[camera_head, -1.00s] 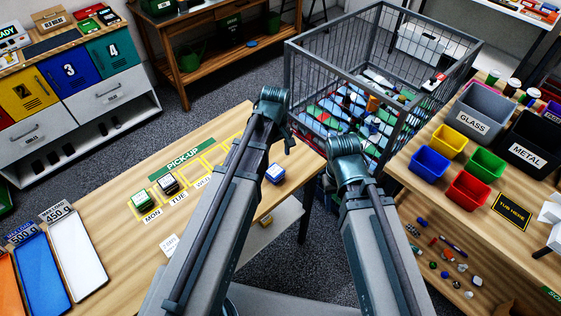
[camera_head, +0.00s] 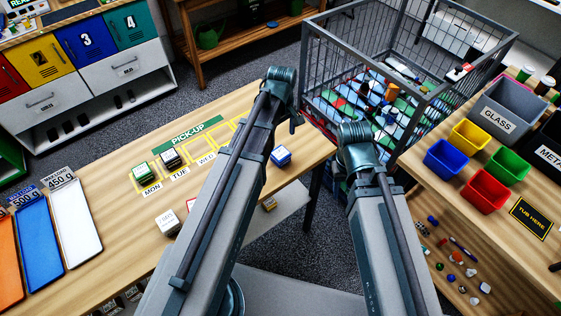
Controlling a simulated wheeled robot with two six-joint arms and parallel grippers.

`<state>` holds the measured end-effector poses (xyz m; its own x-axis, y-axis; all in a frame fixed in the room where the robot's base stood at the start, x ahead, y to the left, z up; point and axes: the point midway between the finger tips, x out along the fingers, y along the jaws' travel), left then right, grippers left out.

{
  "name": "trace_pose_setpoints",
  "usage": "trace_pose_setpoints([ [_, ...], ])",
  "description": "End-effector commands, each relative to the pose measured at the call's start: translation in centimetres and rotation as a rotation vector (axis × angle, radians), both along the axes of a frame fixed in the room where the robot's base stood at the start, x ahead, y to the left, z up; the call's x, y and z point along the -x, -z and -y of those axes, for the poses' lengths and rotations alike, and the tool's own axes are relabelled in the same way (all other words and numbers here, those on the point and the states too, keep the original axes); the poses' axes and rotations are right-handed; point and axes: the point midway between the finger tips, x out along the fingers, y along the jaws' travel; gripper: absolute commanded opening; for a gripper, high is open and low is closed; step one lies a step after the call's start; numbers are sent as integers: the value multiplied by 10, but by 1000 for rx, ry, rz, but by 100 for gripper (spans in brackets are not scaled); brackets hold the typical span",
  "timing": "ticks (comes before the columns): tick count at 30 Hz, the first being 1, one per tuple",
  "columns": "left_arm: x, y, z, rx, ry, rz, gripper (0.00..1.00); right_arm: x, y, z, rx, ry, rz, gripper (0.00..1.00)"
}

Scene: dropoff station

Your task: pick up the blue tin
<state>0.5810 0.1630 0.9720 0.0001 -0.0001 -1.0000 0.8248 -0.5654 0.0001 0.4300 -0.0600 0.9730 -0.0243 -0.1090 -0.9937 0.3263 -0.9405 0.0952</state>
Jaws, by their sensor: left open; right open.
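The blue tin (camera_head: 281,156), a small box with a pale top, stands on the wooden table (camera_head: 110,235) near its right end. It is just right of my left arm and apart from it. My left arm reaches up the picture, its end joint above and close to the tin's left side. My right arm's end joint is to the right, past the table's edge. The jaws of both grippers are hidden from this view, so I see nothing held.
A green tin (camera_head: 143,172) and a black tin (camera_head: 170,159) stand by the PICK-UP strip (camera_head: 188,135). A white tin (camera_head: 167,222) stands nearer. Trays lie at left. A wire cage (camera_head: 405,85) stands beyond the table; coloured bins (camera_head: 470,135) are on the right table.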

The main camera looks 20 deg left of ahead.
Motion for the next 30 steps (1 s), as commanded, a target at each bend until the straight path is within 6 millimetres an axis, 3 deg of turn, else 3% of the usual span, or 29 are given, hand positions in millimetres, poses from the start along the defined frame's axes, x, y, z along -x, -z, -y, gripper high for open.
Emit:
trace_pose_setpoints([
  [1,0,15,0,0,0,0,100,0,15,0,0,0,0,50],
  [6,0,36,0,0,0,0,100,0,36,0,0,1,0,50],
  [17,1,42,0,0,0,0,100,0,42,0,0,0,0,50],
  [30,6,90,-2,0,1,0,100,0,90,0,0,0,0,50],
])
